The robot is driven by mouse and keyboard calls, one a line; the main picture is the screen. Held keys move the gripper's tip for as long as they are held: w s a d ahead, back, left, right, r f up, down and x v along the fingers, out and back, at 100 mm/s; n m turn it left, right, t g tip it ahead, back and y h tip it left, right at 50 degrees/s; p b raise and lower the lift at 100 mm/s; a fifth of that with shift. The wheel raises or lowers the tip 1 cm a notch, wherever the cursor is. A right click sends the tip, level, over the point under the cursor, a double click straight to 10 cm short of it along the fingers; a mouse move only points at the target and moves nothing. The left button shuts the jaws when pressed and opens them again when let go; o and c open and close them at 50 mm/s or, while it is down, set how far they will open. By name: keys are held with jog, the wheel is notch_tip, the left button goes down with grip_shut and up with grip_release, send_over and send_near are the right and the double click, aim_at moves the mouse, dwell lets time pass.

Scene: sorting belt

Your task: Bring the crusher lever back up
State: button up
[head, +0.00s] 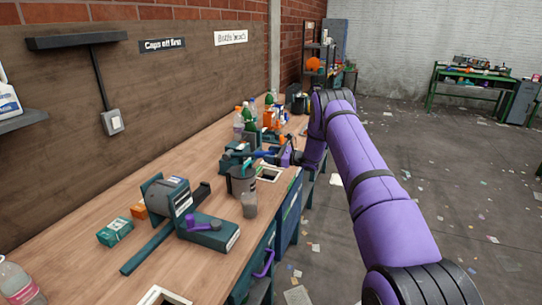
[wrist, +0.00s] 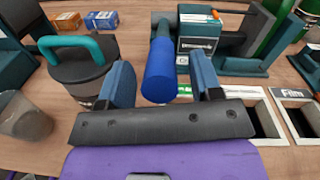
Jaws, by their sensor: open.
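The crusher lever's blue grip (wrist: 160,78) points toward my wrist camera, on a dark arm leading back to the crusher. The crusher (wrist: 198,42) is a dark green body with a white label. My gripper (wrist: 163,66) is open, with one finger on each side of the blue grip and visible gaps between. In the head view the blue lever (head: 262,154) lies low and roughly level, and my gripper (head: 285,153) is at its near-right end. The lever's pivot is not clear in either view.
Bench openings (wrist: 300,117) lie at the right, one marked Film. Another bench machine (head: 172,197) stands nearer in the head view.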

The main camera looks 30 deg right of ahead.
grip_shut()
jog(key=shift+r, duration=0.15)
